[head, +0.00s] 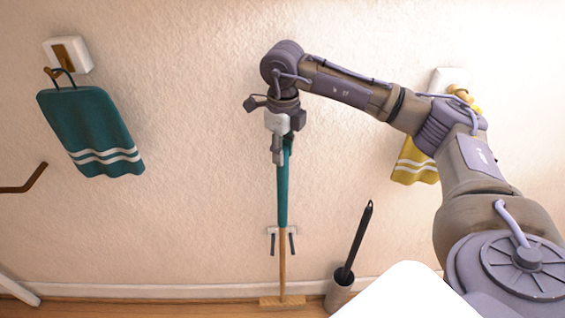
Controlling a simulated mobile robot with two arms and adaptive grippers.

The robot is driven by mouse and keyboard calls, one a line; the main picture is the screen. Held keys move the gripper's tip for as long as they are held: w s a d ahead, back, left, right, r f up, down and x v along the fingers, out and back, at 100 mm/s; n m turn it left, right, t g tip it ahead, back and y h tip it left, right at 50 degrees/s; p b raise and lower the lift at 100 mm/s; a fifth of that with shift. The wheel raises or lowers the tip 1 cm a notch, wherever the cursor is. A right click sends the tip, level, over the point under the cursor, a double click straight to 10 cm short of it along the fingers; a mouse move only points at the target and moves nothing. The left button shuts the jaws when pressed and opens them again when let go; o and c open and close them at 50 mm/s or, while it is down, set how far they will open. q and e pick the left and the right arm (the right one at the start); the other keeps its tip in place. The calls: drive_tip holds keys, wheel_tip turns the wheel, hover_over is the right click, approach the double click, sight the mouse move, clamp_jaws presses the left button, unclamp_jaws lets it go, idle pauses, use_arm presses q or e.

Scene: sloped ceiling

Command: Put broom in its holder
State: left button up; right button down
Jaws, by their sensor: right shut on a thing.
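The broom (283,190) hangs upright in front of the wall, with a teal upper handle, a wooden lower shaft and a wide wooden head (283,302) at the bottom, near the floor. My right gripper (279,155) is shut on the top of the teal handle. The holder (271,242) is a small wall bracket with two dark prongs, low on the wall. The broom's shaft passes in front of it, between the prongs in the picture. I cannot tell whether the shaft touches the holder or the head touches the floor. My left gripper is not in view.
A teal towel (90,128) hangs from a wall hook (68,55) at left. A yellow towel (414,165) hangs at right, partly behind my arm. A grey container (340,293) with a black-handled brush (357,240) stands right of the broom. A brown bar (25,182) juts in at left.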

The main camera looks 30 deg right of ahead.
drive_tip(key=shift+w+d+r, duration=0.1)
drive_tip(key=shift+w+d, duration=0.2)
drive_tip(key=shift+w, duration=0.3)
drive_tip(key=shift+w+d+f+p, duration=0.1)
drive_tip(key=shift+f+p, duration=1.6)
drive_tip(key=shift+f, duration=2.05)
drive_tip(key=c, duration=0.9)
unclamp_jaws()
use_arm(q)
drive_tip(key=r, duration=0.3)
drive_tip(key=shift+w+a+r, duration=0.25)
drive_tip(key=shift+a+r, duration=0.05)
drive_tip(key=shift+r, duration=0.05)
use_arm(e)
drive_tip(key=shift+o, duration=0.2)
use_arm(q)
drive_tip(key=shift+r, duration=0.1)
use_arm(e)
drive_tip(key=shift+r, duration=0.1)
use_arm(q)
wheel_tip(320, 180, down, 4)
drive_tip(key=b, duration=0.3)
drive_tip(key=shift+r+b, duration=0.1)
drive_tip(key=shift+b, duration=0.2)
use_arm(e)
wheel_tip(320, 180, up, 12)
